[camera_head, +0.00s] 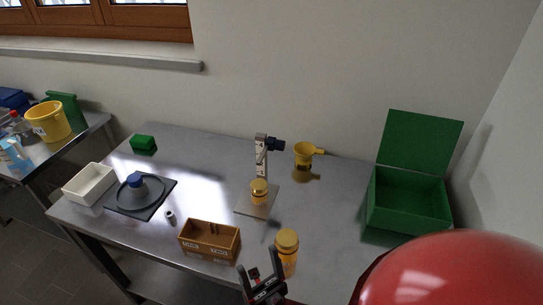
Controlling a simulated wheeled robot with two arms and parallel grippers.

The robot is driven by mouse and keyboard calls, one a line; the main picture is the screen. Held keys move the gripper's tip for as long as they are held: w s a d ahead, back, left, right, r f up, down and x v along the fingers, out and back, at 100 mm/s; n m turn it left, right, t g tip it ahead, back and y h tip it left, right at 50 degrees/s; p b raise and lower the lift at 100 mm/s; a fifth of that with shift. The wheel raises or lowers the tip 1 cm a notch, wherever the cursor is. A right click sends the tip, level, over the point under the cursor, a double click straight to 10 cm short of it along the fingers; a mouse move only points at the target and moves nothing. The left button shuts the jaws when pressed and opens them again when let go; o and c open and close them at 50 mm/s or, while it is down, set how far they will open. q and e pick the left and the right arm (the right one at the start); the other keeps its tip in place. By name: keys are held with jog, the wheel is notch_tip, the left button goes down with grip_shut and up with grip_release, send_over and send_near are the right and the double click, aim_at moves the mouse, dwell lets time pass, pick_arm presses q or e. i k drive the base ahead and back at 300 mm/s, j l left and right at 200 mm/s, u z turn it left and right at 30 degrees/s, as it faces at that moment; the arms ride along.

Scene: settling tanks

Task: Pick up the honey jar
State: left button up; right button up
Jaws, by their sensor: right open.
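A honey jar (287,257) with amber contents and a golden lid stands near the front edge of the metal table (205,165). A second, similar amber jar (259,192) stands on the plate of a small stand (262,155) in the middle of the table. My right gripper (260,265) is at the bottom centre, just left of the front jar, with its fingers apart and nothing seen between them. It overlaps the lower left of that jar in the picture; I cannot tell whether they touch. My left gripper is not in view.
A brown divided box (209,240) stands left of the gripper. Further left are a small grey cylinder (170,218), a dark tray (155,205) with a blue-capped item, and a white bin (89,184). A yellow funnel (308,152) and an open green box (408,205) stand right.

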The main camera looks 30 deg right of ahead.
aim_at(260, 199)
jog(key=i+j+z, duration=0.3)
jog(key=j+z, duration=0.25)
jog(key=i+j+z, duration=0.3)
jog(key=j+z, duration=0.25)
jog(key=j, duration=0.1)
